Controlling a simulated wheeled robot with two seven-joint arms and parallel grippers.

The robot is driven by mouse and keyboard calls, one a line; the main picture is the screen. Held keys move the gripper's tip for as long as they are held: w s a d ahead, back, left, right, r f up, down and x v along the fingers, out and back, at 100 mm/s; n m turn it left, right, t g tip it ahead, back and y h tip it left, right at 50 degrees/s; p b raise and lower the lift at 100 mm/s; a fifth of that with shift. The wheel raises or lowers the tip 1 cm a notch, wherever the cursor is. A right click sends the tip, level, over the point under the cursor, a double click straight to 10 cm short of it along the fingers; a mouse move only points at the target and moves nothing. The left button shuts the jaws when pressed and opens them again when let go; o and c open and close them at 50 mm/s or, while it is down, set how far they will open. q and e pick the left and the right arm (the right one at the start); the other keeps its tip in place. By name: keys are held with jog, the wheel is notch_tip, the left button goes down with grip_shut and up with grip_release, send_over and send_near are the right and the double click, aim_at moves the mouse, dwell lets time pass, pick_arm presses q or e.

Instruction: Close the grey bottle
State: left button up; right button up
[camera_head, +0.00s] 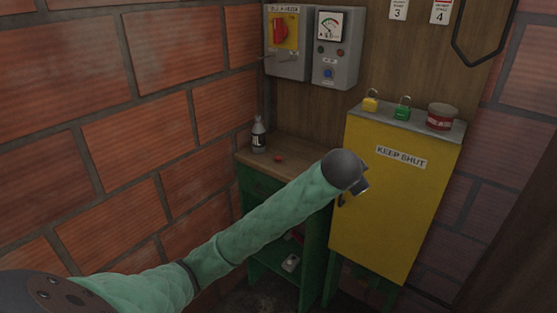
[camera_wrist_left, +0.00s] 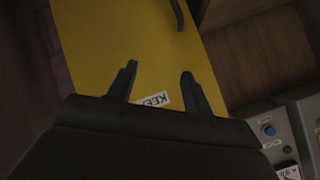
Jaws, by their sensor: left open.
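The grey bottle (camera_head: 258,136) stands upright on the wooden top of the green bench, near the brick wall; it has a dark label. A small red cap (camera_head: 278,158) lies on the bench top just right of the bottle. My left arm reaches in from the left, and its gripper (camera_head: 362,187) is in front of the yellow cabinet, right of and nearer than the bottle. In the left wrist view the two fingers (camera_wrist_left: 158,82) are apart with nothing between them, facing the yellow door. The bottle is not in the wrist view. My right gripper is not in view.
The yellow cabinet (camera_head: 385,215), marked KEEP SHUT, carries a yellow padlock (camera_head: 370,101), a green padlock (camera_head: 402,108) and a red tin (camera_head: 440,117). The green bench (camera_head: 262,200) has a lower shelf with small items. Grey control boxes (camera_head: 337,48) hang above.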

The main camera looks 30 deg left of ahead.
pick_arm(q)
jog(key=w+a+r+g+y, duration=0.1)
jog(key=w+a+r+y, duration=0.1)
jog(key=w+a+r, duration=0.6)
jog(key=w+a+r+g+y, duration=0.15)
jog(key=w+a+r, duration=0.35)
jog(key=a, duration=0.6)
jog(key=a+f+g+h, duration=0.1)
jog(key=a+f+g, duration=0.1)
jog(key=a+f, duration=0.2)
jog(key=s+a+f+m+g+h, duration=0.1)
jog(key=a+f+g, duration=0.2)
jog(key=a+f, duration=0.2)
jog(key=a+f+g+h, duration=0.2)
jog(key=a+f+g, duration=0.1)
jog(key=a+f, duration=0.1)
jog(key=shift+s+a+f+m, duration=0.3)
jog(key=shift+a+f+m, duration=0.1)
jog(key=shift+f, duration=0.35)
jog(key=shift+s+m, duration=0.2)
jog(key=shift+m, duration=0.3)
